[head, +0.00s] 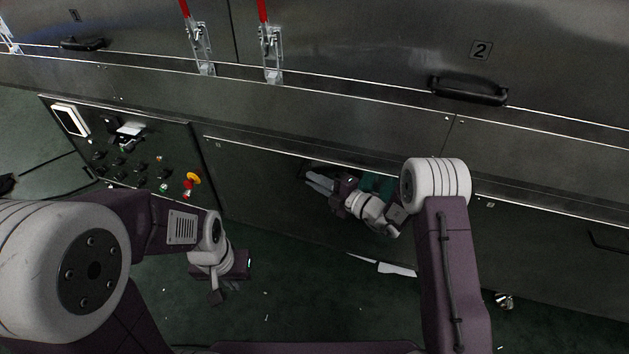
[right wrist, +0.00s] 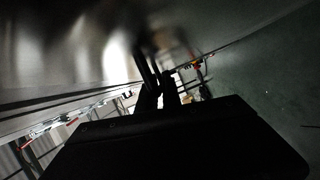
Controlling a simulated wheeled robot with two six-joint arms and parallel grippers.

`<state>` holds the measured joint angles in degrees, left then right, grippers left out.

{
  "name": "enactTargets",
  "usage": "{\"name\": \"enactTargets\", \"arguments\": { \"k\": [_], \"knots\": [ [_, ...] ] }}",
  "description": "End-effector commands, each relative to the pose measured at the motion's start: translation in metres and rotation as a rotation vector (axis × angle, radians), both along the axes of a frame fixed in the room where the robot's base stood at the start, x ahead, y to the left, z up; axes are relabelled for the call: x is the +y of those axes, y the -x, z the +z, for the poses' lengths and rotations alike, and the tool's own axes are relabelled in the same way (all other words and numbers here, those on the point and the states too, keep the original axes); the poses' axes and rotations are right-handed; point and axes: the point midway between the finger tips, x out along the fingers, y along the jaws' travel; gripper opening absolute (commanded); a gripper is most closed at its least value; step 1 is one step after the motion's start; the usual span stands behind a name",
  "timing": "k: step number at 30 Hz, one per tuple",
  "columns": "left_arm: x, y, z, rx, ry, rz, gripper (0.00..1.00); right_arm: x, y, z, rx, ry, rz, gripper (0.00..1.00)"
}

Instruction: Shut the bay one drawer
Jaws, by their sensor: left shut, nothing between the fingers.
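A dark metal lower front panel (head: 262,185) with a small mark at its upper left lies below the machine's long ledge, right of the control panel. I take it for the bay one drawer front; the mark is too small to read, and I cannot tell how far it stands out. My right gripper (head: 319,182) is in front of this panel, near its upper edge, and my right arm hides part of it. Its fingers (right wrist: 158,88) are dark and close together in the right wrist view; contact is unclear. My left gripper (head: 225,291) is shut and empty, low in front of the panel's left side.
A control panel (head: 120,155) with knobs and a yellow-red button (head: 192,181) is at the left. Above are doors with black handles (head: 468,90) and red-handled latches (head: 272,55). White scraps (head: 392,268) lie low by the panel. The green floor (head: 290,310) between my arms is mostly open.

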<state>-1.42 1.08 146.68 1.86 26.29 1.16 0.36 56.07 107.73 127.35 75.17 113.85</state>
Motion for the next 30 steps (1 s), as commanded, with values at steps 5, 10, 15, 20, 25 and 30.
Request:
{"name": "enactTargets", "arguments": {
  "k": [5,10,15,20,25,30],
  "knots": [
    [0.000,0.000,0.000,0.000,0.000,0.000,0.00,-0.002,-0.002,0.001,-0.003,0.000,-0.007,0.30],
    [0.000,0.000,0.000,0.000,0.000,0.000,0.00,-0.001,-0.001,0.001,-0.002,-0.001,-0.005,0.30],
    [0.000,0.000,0.015,0.000,0.000,0.000,0.00,-0.015,0.009,0.007,0.001,0.000,-0.008,0.30],
    [0.000,0.000,0.037,0.000,0.000,0.000,0.00,-0.044,0.032,0.012,0.002,-0.001,-0.010,0.30],
    [0.000,0.000,0.049,0.000,0.000,0.000,0.00,-0.065,0.051,0.011,-0.001,0.000,-0.009,0.30],
    [0.000,0.000,0.050,0.000,0.000,0.000,0.00,-0.071,0.057,0.009,-0.002,0.000,-0.006,0.30]
  ]
}}
